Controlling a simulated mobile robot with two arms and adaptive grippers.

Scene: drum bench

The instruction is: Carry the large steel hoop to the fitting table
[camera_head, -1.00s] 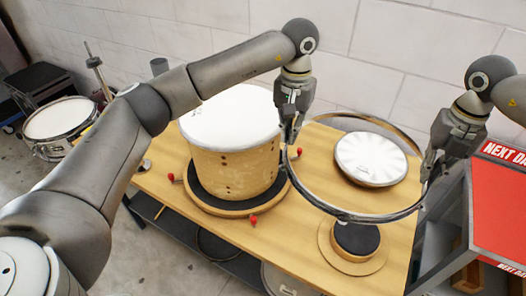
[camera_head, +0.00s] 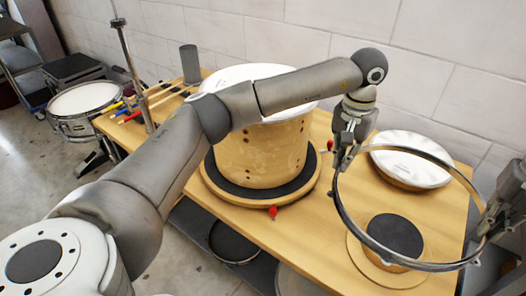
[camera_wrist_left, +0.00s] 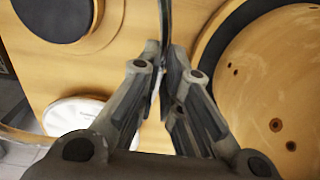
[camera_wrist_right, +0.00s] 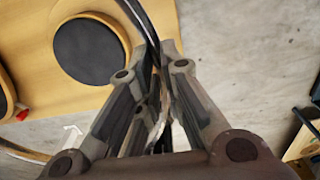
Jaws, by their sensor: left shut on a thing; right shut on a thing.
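The large steel hoop (camera_head: 420,267) is a thin grey ring held tilted above the right part of the wooden table (camera_head: 300,222). My left gripper (camera_head: 342,160) is shut on its left side; the left wrist view shows the rim (camera_wrist_left: 165,45) between the fingers (camera_wrist_left: 165,70). My right gripper (camera_head: 487,232), partly cut off at the right edge, is shut on the opposite side; the right wrist view shows the rim (camera_wrist_right: 146,28) between its fingers (camera_wrist_right: 155,80). A wooden drum shell (camera_head: 262,155) with a white top stands left of the hoop, partly behind my left arm.
The shell stands on a round base with red knobs (camera_head: 273,212). A round black pad (camera_head: 394,236) shows through the hoop. A white-topped round drum piece (camera_head: 412,160) lies behind it. A snare drum (camera_head: 87,108) and a tall rod (camera_head: 130,75) are at left.

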